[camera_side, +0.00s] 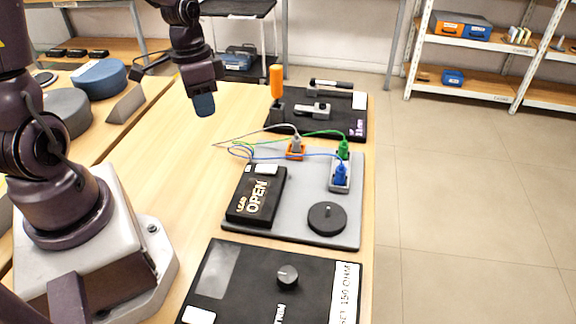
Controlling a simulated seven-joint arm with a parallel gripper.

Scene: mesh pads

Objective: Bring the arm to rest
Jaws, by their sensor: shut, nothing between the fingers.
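My gripper (204,104) hangs above the wooden table, left of the boards, pointing down. Its blue-grey fingertips are together with nothing between them. It is apart from the table and from everything on it. My arm's dark base stands at the left on a white mount, and part of the arm between base and gripper is out of the picture.
A grey board (335,231) carries a black "LEAD OPEN" box (256,195), a black round knob (327,218) and coloured plugs with thin wires (297,146). A black tool board (345,124) with an orange-handled tool (276,82) lies behind; a black dial panel (245,285) lies in front. Bare wood (165,165) is left.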

